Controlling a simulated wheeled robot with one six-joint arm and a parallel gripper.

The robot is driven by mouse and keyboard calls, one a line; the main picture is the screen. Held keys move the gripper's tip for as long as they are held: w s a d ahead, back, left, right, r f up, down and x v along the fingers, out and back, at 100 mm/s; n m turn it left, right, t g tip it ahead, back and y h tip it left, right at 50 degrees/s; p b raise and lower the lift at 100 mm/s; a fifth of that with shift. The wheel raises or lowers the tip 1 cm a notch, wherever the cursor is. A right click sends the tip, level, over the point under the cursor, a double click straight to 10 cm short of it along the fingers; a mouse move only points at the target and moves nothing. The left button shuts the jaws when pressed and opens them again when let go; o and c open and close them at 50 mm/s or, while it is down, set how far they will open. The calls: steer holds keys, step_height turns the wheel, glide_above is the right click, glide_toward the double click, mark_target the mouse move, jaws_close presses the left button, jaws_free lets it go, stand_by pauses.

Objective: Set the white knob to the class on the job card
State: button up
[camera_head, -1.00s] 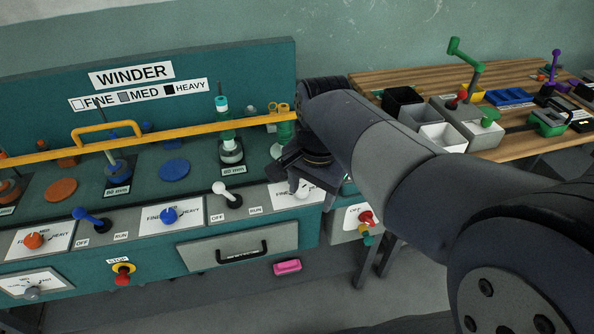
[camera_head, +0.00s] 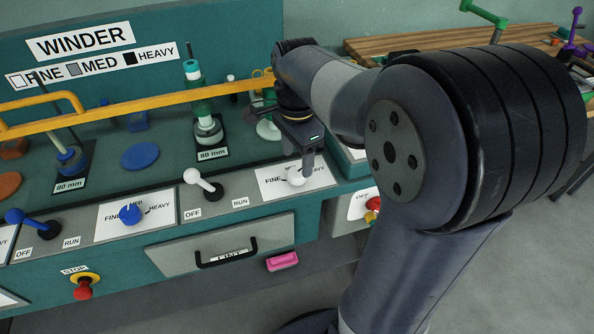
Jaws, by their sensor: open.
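The white knob (camera_head: 295,178) sits on a white dial plate (camera_head: 268,181) at the right end of the winder's front panel. The word FINE shows on the plate; my gripper covers other parts of it. My gripper (camera_head: 305,172) points down at the knob with its jaws open. The fingertips are right by the knob, partly overlapping it in this view; I cannot tell whether they touch. The knob's pointer direction is hidden. I cannot make out a job card in view.
A yellow rail (camera_head: 150,105) runs across the winder above the panel. A white-handled lever (camera_head: 203,182) with OFF and RUN labels stands left of the dial. A blue knob (camera_head: 130,213) has its own dial. A red stop button (camera_head: 83,288) and black drawer handle (camera_head: 226,254) are below.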

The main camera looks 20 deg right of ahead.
mark_target(297, 172)
steer(key=shift+f+b, duration=0.4)
steer(key=shift+f, duration=1.85)
steer(key=shift+c, duration=0.2)
steer(key=c, duration=1)
steer(key=shift+o, duration=0.2)
